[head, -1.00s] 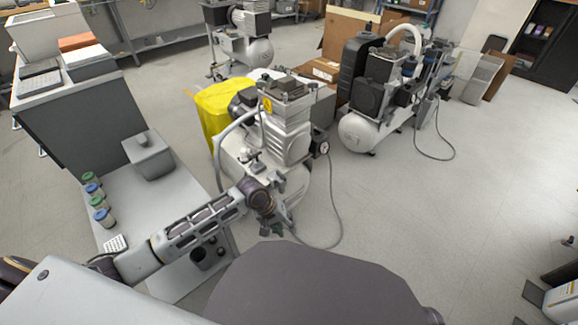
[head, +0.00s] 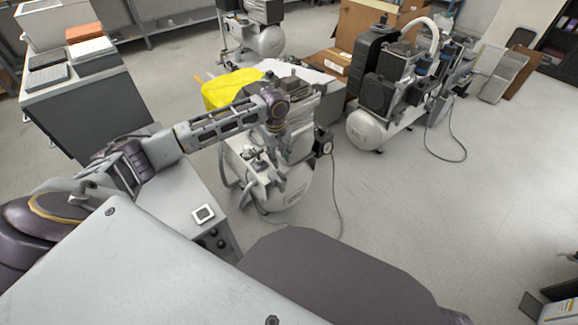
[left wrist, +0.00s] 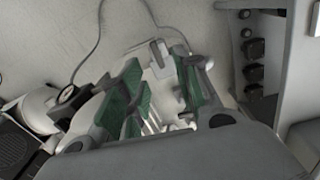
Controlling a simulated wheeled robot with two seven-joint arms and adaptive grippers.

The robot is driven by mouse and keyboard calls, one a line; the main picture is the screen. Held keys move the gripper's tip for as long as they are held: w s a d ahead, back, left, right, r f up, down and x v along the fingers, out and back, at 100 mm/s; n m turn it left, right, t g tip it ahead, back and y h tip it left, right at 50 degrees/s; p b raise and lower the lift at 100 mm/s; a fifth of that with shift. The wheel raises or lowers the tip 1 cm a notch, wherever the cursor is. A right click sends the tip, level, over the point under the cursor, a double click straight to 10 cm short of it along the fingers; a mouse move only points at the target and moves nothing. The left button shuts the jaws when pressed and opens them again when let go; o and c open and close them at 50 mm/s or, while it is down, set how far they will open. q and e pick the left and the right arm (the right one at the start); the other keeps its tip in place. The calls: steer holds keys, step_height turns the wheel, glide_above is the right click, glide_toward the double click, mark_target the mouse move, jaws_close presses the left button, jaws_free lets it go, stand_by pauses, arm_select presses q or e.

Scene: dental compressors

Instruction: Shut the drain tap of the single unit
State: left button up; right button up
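The single unit (head: 290,190) is the compressor in the middle of the head view, with a white tank, a grey pump head and a gauge (head: 325,148) on its right. Its gauge also shows at the left of the left wrist view (left wrist: 68,95). My left gripper (head: 278,150) points down in front of the pump head, above the tank. In the left wrist view its green-padded fingers (left wrist: 160,88) are apart, with white tank parts below and nothing held between them. I cannot make out the drain tap. My right gripper is out of view.
A grey bench (head: 185,195) with dark knobs stands left of the unit. A yellow cloth (head: 228,88) lies behind it. A twin compressor (head: 370,130) stands to the right, its cable on the floor. Open floor (head: 430,220) lies right and in front.

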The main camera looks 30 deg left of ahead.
arm_select(q)
steer(key=r, duration=0.1)
steer(key=w+a+r, duration=0.1)
steer(key=w+r+n, duration=0.1)
steer(key=shift+a, duration=0.3)
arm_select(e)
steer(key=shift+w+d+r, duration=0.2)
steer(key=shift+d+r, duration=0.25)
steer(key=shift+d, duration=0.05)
arm_select(q)
steer(key=shift+f, duration=0.2)
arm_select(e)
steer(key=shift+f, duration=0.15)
arm_select(q)
steer(key=b, duration=0.4)
glide_toward(279, 172)
steer(key=shift+w+d+f, duration=0.1)
steer(key=shift+f, duration=1.25)
steer(key=shift+d+f, duration=0.1)
steer(key=shift+f, duration=1.3)
steer(key=shift+f+b, duration=0.85)
steer(key=shift+f, duration=0.85)
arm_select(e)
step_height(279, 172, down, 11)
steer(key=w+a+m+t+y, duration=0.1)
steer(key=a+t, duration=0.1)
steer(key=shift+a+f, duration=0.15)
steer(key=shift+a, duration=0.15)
arm_select(q)
jaws_close()
